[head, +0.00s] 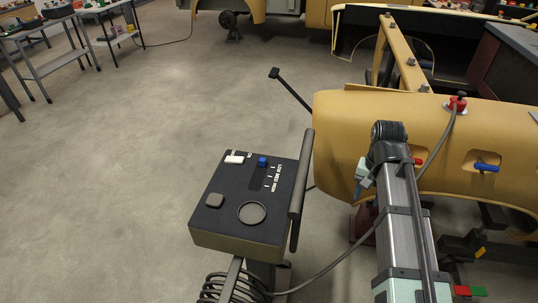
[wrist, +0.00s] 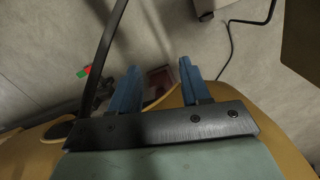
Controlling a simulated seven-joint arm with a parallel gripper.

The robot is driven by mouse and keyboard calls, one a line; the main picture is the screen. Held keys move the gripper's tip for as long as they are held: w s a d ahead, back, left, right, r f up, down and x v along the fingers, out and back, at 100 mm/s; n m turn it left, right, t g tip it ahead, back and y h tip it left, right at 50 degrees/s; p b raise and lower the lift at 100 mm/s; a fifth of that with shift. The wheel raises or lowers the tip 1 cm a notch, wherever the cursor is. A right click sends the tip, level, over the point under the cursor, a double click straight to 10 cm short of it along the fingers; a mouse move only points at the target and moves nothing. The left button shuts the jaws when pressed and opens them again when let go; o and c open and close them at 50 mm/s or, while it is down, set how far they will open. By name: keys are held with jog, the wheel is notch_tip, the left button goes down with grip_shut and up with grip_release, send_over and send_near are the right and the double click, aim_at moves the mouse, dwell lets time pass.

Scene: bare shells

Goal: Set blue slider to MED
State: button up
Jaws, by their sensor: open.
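The blue slider (head: 262,161) sits at the far end of a dark slot on the sloped top of a black control box (head: 225,180). Tick marks and small white lettering run along the slot's right side; the lettering is too small to read surely. My gripper shows in the wrist view (wrist: 158,72) with its two blue fingers apart and nothing between them. In the head view my arm stands right of the box, and its end is by the yellow body panel, well apart from the slider. The fingers are mostly hidden there.
The box also carries a white switch (head: 234,159), a grey square button (head: 214,200) and a round dial (head: 252,213). A dark bar (head: 301,190) rises along its right edge. A yellow shell (head: 440,130) fills the right. Open floor lies left.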

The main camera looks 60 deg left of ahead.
jog(key=s+a+r+n+y, duration=0.1)
jog(key=s+a+r, duration=0.3)
jog(key=r, duration=0.4)
jog(key=s+a+r, duration=0.5)
jog(key=r, duration=0.3)
jog(key=n, duration=0.2)
send_over(262, 162)
jog(key=w+a, duration=0.1)
jog(key=a, duration=0.1)
jog(key=f, duration=1.4)
jog(key=shift+w+d+f, duration=0.1)
jog(key=shift+d+f, duration=0.05)
jog(key=shift+d, duration=0.15)
grip_shut()
